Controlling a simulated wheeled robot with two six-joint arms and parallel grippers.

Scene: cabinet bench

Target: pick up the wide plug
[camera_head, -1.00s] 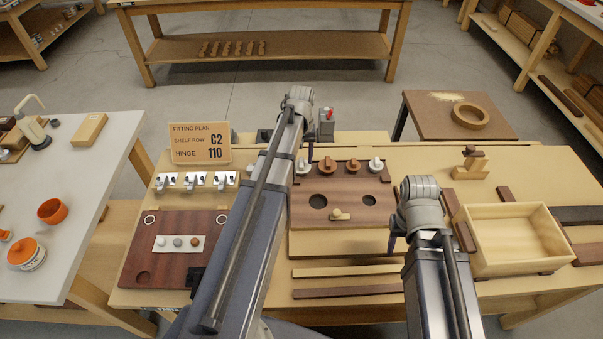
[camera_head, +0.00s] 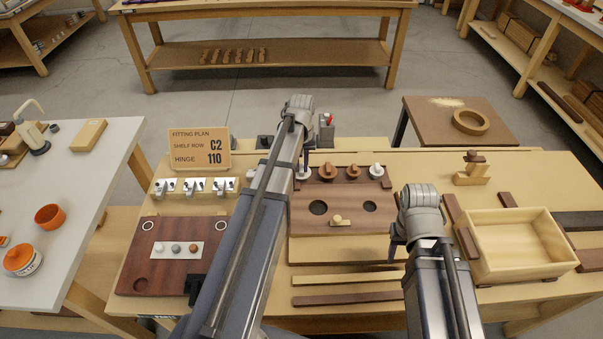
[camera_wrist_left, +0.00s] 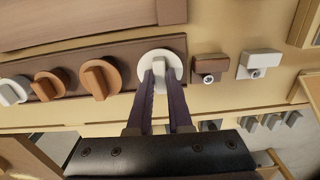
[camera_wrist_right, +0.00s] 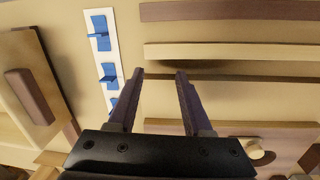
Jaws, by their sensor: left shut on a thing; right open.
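The row of plugs sits on a dark wooden rail. In the left wrist view my left gripper (camera_wrist_left: 160,85) is shut on the knob of a white plug (camera_wrist_left: 172,58) with a broad round disc, at the right end of the row. Beside it are a larger brown plug (camera_wrist_left: 96,80), a smaller brown plug (camera_wrist_left: 48,86) and a smaller white plug (camera_wrist_left: 16,90). In the head view the held white plug (camera_head: 303,174) is at the left end, partly behind my left arm. My right gripper (camera_wrist_right: 158,75) is open and empty over the bench.
A brown board with two dark holes (camera_head: 319,207) lies in front of the rail. A wooden tray (camera_head: 507,272) stands at right, and two strips (camera_head: 345,297) lie at the front. A sign (camera_head: 200,149) stands at back left.

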